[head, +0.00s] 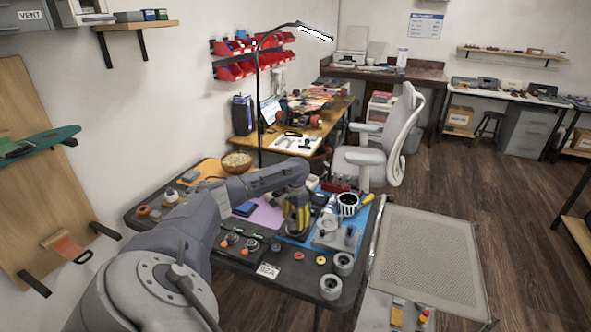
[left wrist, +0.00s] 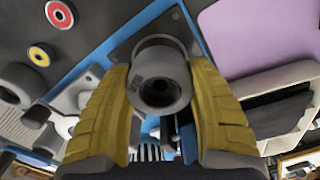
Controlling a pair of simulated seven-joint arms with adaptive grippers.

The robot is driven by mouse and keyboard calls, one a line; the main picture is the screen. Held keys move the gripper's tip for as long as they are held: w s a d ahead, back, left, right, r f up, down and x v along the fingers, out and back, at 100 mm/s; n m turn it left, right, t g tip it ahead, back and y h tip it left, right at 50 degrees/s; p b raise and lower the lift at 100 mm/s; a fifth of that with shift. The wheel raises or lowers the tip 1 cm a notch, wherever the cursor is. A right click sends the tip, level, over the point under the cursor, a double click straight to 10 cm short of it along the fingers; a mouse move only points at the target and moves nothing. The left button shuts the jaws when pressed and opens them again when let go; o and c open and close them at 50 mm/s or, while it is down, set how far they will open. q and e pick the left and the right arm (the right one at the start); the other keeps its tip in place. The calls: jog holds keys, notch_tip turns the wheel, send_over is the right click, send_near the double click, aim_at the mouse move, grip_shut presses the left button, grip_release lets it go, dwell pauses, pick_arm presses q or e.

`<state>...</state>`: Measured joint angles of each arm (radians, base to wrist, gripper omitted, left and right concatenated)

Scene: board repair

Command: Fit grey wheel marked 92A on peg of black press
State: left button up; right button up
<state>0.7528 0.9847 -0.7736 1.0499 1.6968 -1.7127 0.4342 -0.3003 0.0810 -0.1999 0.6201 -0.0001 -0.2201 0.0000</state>
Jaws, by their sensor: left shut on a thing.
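My left gripper (head: 297,222), with yellow fingers, is over the blue mat on the table. In the left wrist view its fingers (left wrist: 163,105) are shut on both sides of a grey wheel (left wrist: 160,66), whose dark round bore faces the camera. Small dark marking shows on the wheel's left side, too small to read. Behind the wheel is a dark plate (left wrist: 122,48) with a rounded corner, which looks like the base of the black press. The peg is hidden by the wheel, so I cannot tell whether the wheel is around it. My right gripper is not in view.
Two grey wheels (head: 330,288) stand at the table's front right, near a 92A card (head: 268,271). A grey fixture with dark knobs (head: 336,238) is right of the gripper. Red and yellow discs (head: 299,256) lie in front. A purple mat (head: 262,216) is left.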

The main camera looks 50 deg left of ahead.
pick_arm(q)
jog(key=shift+f, duration=1.1)
dwell(2.0)
jog(key=o, duration=1.7)
jog(key=shift+r, duration=3.45)
